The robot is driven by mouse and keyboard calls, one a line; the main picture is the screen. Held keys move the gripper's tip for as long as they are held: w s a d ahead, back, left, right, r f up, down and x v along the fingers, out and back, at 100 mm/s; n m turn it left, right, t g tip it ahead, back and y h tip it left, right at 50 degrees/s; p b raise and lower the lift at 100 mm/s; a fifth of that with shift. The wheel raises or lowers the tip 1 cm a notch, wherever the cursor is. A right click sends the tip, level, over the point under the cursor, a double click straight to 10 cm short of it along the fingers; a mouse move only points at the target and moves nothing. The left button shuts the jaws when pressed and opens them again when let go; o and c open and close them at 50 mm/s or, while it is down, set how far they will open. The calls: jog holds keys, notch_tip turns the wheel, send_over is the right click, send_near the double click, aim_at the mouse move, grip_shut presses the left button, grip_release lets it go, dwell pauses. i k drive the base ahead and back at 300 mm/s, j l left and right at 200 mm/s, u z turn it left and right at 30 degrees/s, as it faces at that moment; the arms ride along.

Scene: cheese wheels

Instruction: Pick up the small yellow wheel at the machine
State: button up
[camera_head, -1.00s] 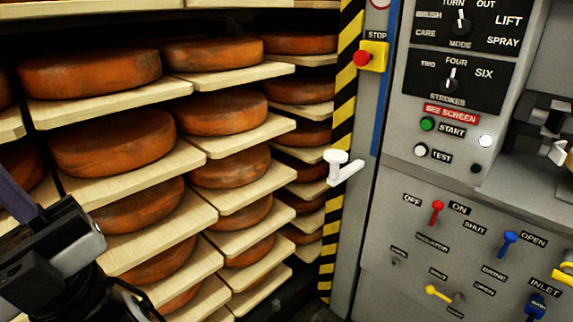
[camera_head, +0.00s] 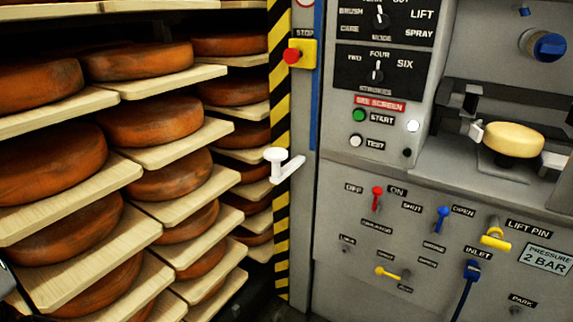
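The small yellow wheel (camera_head: 513,139) is pale yellow and lies flat on a dark support in the machine's recess at the right. A light-coloured metal piece stands close to its left side. The machine (camera_head: 375,230) is a grey panel with switches, buttons and labels. No part of the wheel's top is covered.
Shelves at the left hold several large orange-brown wheels (camera_head: 160,122) on wooden boards. A white handle (camera_head: 284,165) sticks out by the yellow-black striped post (camera_head: 281,120). A yellow lift pin lever (camera_head: 496,239) and a blue inlet plug (camera_head: 472,268) with a cable sit below the recess.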

aim_at(518, 141)
jog(key=z, duration=1.1)
jog(key=i+z, duration=0.25)
jog(key=i, duration=0.15)
jog(key=i+j+z, duration=0.1)
jog(key=i+z, duration=0.2)
jog(key=i+j, duration=0.1)
jog(key=i, duration=0.3)
